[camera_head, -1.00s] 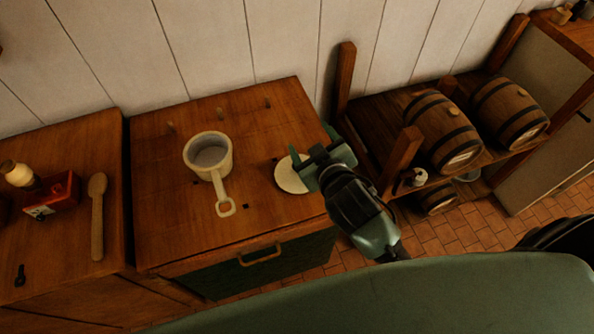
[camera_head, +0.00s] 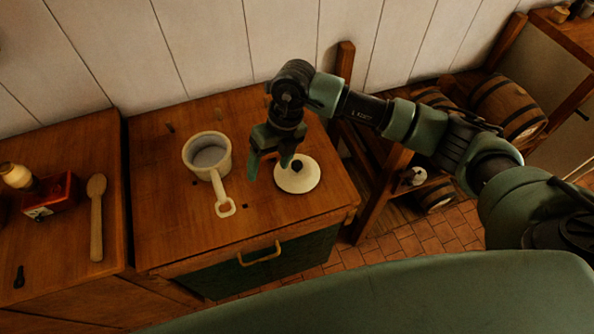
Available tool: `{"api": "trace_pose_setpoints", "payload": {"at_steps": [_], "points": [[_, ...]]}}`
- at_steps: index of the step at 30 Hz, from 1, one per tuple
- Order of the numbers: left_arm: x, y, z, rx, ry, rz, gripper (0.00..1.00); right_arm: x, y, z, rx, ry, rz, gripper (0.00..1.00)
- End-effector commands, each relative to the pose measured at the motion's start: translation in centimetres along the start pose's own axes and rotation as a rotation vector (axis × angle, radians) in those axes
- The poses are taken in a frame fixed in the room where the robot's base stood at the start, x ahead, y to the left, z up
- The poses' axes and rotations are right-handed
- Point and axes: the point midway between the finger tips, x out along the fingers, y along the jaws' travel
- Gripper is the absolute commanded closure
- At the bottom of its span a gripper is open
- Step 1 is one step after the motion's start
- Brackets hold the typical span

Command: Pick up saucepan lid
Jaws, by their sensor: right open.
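The saucepan lid (camera_head: 299,180) is a round, cream disc with a dark knob in its middle. It lies flat on the wooden cabinet top (camera_head: 240,232), near its right side. The cream saucepan (camera_head: 207,152) stands upright to the left of the lid, its handle toward me. My right gripper (camera_head: 268,174) points down with its fingers open. One finger is left of the lid and the other is over the lid's upper left part, near the knob. Nothing is between the fingers that I can see. My left gripper is not in view.
A wooden spoon (camera_head: 97,218) and a red box (camera_head: 52,194) are on the left counter. Wooden barrels (camera_head: 507,104) rest on a rack at the right. A plank wall (camera_head: 215,45) closes the back. The cabinet top's front part is clear.

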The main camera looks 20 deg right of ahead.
Motion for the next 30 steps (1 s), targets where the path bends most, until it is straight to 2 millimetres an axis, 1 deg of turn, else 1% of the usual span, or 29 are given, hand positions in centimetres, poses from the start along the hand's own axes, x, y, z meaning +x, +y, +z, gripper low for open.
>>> {"api": "trace_pose_setpoints", "payload": {"at_steps": [1, 3, 6, 8, 14, 17, 20, 24, 27, 30], "points": [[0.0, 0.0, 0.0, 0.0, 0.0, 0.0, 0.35, -0.8, -2.6, 0.2, 0.017, 0.012, -0.099, 0.27], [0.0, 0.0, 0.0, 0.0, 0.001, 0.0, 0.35, -1.7, -5.2, 0.3, 0.038, 0.029, -0.201, 0.27], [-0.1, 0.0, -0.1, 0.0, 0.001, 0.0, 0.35, -2.3, -7.1, 0.2, 0.057, 0.042, -0.275, 0.27], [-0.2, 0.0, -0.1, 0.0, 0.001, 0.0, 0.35, -2.1, -7.5, 0.1, 0.062, 0.046, -0.287, 0.27], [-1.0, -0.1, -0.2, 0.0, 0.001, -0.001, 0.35, 0.0, -8.1, 0.0, 0.061, 0.048, -0.286, 0.27], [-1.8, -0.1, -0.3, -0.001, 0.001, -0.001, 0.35, 1.0, -8.6, 0.1, 0.061, 0.049, -0.284, 0.27], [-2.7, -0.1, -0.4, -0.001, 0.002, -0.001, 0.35, 2.4, -9.1, 0.4, 0.061, 0.049, -0.284, 0.27], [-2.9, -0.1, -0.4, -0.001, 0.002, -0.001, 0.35, 4.3, -9.6, 0.3, 0.058, 0.047, -0.282, 0.27], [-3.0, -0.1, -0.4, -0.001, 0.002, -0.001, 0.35, 4.8, -9.8, 0.3, 0.058, 0.046, -0.283, 0.27], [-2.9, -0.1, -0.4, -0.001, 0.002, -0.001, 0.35, 4.9, -9.9, 0.3, 0.057, 0.045, -0.283, 0.27]]}}
